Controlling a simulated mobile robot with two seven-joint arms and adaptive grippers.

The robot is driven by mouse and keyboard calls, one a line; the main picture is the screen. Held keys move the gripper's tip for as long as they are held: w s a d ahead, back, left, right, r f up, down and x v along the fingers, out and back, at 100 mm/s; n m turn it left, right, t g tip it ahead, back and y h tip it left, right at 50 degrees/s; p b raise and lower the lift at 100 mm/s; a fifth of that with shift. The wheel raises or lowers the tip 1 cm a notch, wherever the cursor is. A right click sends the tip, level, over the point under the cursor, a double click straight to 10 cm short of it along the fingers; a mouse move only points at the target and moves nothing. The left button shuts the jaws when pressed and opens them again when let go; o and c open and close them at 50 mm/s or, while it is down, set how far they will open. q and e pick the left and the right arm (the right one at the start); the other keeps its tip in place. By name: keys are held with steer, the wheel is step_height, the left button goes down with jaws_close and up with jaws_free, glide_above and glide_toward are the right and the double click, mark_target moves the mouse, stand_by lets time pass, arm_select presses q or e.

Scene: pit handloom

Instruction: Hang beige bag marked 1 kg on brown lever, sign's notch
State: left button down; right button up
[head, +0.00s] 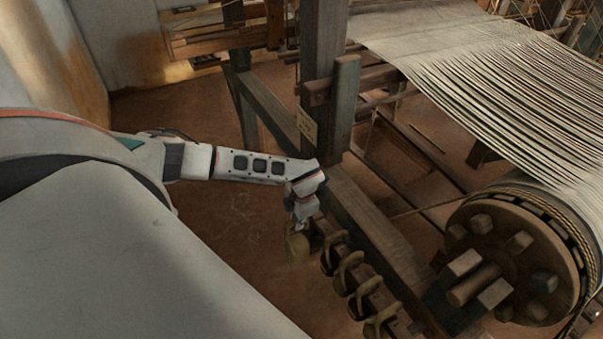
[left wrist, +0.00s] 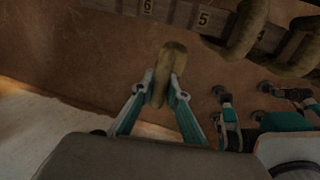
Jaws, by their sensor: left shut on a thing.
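A brown rail (head: 372,297) carries several bags (head: 351,272). In the left wrist view the rail has labels 6 (left wrist: 147,6) and 5 (left wrist: 203,18). A loom beam (head: 365,220) runs alongside, and a large wooden drum (head: 505,250) stands at right. The floor (head: 210,230) left of the rail is clear.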

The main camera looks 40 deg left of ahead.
arm_select(q)
steer(key=shift+w+d+b, duration=0.15)
steer(key=shift+w+b, duration=0.15)
steer(key=shift+w, duration=0.15)
steer(key=shift+w+d+f+b, duration=0.15)
steer(key=shift+w+d+b, duration=0.1)
steer(key=shift+w+b, duration=0.25)
steer(key=shift+w+d+f+b, duration=0.1)
steer(key=shift+w+d+b, duration=0.05)
steer(key=shift+w+b, duration=0.25)
steer(key=shift+w+d, duration=0.1)
steer(key=shift+w, duration=0.2)
steer(key=shift+w+d+f+b, duration=0.1)
steer(key=shift+w+d+b, duration=0.3)
steer(key=shift+w+b, duration=0.55)
steer(key=shift+w+d+f+b, duration=0.1)
steer(key=shift+w+d+b, duration=0.35)
steer(key=shift+w+b, duration=0.5)
steer(key=shift+w+d+f+b, duration=0.1)
steer(key=shift+w+d+b, duration=0.3)
steer(key=shift+w+b, duration=0.55)
steer(key=shift+w+f, duration=0.15)
steer(key=shift+f, duration=0.5)
arm_select(e)
step_height(320, 180, down, 7)
steer(key=a, duration=0.1)
steer(key=shift+s+a, duration=0.15)
